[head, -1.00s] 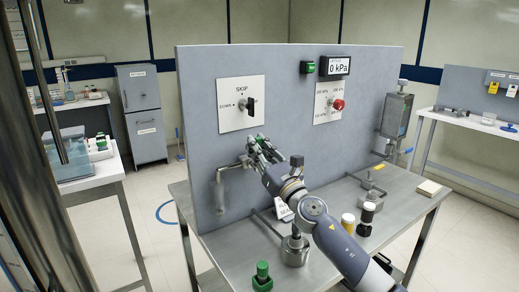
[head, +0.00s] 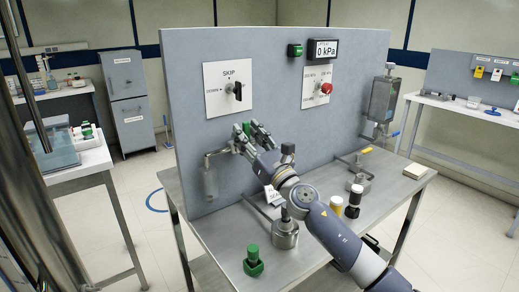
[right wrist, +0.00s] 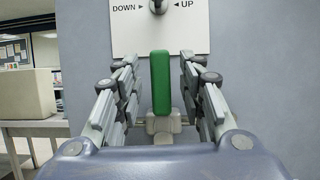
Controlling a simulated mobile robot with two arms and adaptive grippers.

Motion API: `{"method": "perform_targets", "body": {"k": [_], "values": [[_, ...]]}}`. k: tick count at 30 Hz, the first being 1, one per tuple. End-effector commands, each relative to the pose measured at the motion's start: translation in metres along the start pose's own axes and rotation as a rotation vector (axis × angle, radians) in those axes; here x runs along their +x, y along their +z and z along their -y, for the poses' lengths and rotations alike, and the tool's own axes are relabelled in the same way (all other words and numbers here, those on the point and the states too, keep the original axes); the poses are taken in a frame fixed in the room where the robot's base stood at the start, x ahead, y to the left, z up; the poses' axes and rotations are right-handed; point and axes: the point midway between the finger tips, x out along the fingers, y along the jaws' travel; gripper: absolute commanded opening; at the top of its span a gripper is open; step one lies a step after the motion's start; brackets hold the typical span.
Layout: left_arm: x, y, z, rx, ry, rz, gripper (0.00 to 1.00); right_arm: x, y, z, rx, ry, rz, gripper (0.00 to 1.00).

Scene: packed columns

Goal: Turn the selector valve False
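The selector valve is a dark knob (head: 237,91) on a white plate (head: 215,100) marked SKIP and DOWN, on the grey upright panel. In the right wrist view the knob's lower part (right wrist: 158,6) shows at the top edge, between DOWN and UP. My right gripper (head: 252,136) is below the plate, close to the panel. Its fingers are spread on both sides of an upright green handle (right wrist: 161,83) on a pipe fitting, with gaps on each side. The knob is above the fingers, apart from them. My left gripper is not in view.
A red knob (head: 326,88) and a pressure display (head: 323,48) reading 0 kPa are further right on the panel. A green-topped item (head: 253,262), a metal cylinder (head: 285,232) and two small bottles (head: 354,200) stand on the metal bench (head: 215,258).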

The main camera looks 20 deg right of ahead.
Motion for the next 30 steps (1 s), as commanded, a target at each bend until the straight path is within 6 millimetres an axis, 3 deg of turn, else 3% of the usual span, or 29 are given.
{"method": "perform_targets", "body": {"k": [9,15,21,30], "values": [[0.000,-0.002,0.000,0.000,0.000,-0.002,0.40,-0.066,-0.003,-0.001,0.001,0.002,-0.005,0.37],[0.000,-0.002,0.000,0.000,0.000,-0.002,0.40,-0.094,-0.001,-0.001,0.002,0.001,-0.002,0.37],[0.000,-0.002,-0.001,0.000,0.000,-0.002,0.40,-0.106,-0.001,-0.001,-0.001,0.002,-0.002,0.37],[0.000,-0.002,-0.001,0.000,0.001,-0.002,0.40,-0.107,0.000,-0.001,-0.001,0.002,-0.001,0.37]]}}
